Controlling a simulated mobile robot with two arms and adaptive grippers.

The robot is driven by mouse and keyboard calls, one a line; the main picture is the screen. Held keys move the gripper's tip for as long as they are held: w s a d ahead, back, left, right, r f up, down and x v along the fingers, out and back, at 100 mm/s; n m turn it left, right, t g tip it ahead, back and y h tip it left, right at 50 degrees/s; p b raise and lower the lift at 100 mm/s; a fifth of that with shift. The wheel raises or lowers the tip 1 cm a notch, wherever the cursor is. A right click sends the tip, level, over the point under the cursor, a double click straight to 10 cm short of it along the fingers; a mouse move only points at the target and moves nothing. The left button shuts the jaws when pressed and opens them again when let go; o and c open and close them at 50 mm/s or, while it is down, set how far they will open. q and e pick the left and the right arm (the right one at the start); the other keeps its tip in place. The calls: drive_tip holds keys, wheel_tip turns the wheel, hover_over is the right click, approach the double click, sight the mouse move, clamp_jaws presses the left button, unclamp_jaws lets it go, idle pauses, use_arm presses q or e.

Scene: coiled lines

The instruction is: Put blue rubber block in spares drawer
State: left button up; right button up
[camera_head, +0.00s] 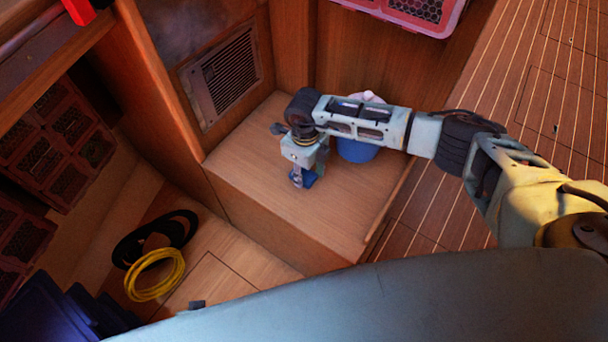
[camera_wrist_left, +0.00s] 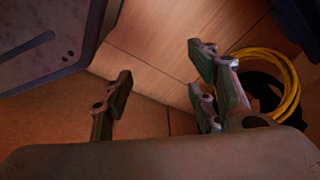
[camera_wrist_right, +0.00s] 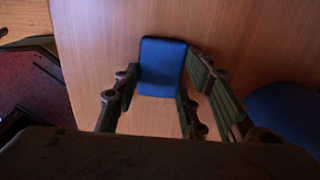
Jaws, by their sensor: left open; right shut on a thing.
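The blue rubber block (camera_head: 309,180) is at my right gripper (camera_head: 302,175), over the wooden locker top (camera_head: 345,205). In the right wrist view the blue block (camera_wrist_right: 162,62) sits between the fingertips of my right gripper (camera_wrist_right: 155,88), which is shut on it. I cannot tell whether the block touches the wood. My left gripper (camera_wrist_left: 160,88) is open and empty over wooden boards, and its arm does not show in the head view. I cannot make out a spares drawer in any view.
A blue round thing (camera_head: 357,151) stands on the locker top, partly behind my right arm. A yellow coil (camera_head: 155,275) and a black coil (camera_head: 150,240) lie lower left. A vent grille (camera_head: 225,75) is in the wall behind. The locker top's front is clear.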

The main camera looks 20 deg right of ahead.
drive_tip(key=shift+c, duration=1)
